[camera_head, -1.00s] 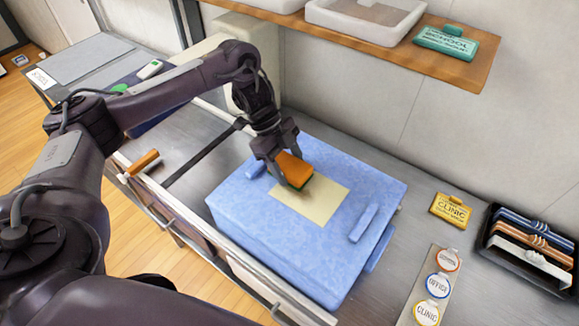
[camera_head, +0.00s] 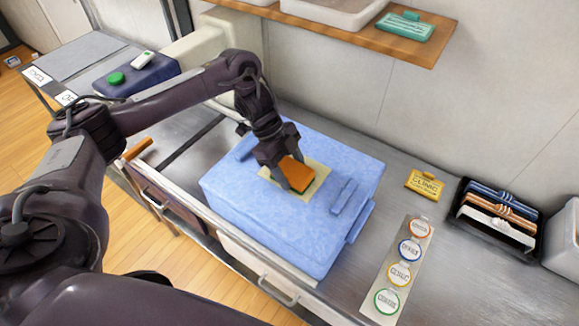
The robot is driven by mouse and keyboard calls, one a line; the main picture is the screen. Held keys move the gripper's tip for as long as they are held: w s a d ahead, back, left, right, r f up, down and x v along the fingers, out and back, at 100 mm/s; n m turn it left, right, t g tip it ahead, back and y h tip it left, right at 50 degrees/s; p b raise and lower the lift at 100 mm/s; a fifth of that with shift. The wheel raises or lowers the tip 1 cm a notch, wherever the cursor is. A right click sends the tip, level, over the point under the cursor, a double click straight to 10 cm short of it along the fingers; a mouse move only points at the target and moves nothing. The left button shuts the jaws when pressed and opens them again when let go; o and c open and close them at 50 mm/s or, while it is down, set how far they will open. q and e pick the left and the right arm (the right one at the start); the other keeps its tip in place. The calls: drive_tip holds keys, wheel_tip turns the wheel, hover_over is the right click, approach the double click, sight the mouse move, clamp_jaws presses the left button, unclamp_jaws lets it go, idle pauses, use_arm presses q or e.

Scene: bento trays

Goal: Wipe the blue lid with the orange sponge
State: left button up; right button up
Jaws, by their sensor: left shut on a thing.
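A large blue box with a blue lid (camera_head: 262,213) stands on the metal counter, with a pale yellow patch (camera_head: 318,203) on the middle of its top. My left gripper (camera_head: 288,174) is over the patch and shut on the orange sponge (camera_head: 297,172), which has a dark green underside. The sponge is tilted and at or just above the patch; I cannot tell whether it touches. The gripper and sponge hide part of the patch. My right gripper is not in view.
A strip of round labels (camera_head: 398,275) and a yellow clinic tag (camera_head: 425,184) lie right of the box. A black tray (camera_head: 458,212) with folded straps stands further right. A wooden shelf (camera_head: 430,50) overhangs the back. An orange handle (camera_head: 138,149) is at the left.

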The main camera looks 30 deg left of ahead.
sight(299, 172)
use_arm(q)
drive_tip(key=r+p, duration=0.1)
drive_tip(key=r, duration=0.1)
drive_tip(key=shift+s+d+r+p, duration=0.15)
drive_tip(key=shift+d+r+p, duration=0.05)
drive_tip(key=shift+r+p, duration=0.2)
drive_tip(key=shift+p+v, duration=0.95)
drive_tip(key=r+p, duration=0.2)
drive_tip(key=shift+d+r, duration=0.25)
drive_tip(key=shift+r, duration=0.15)
drive_tip(key=shift+r+p, duration=0.35)
drive_tip(key=shift+r, duration=0.05)
drive_tip(key=shift+f, duration=0.1)
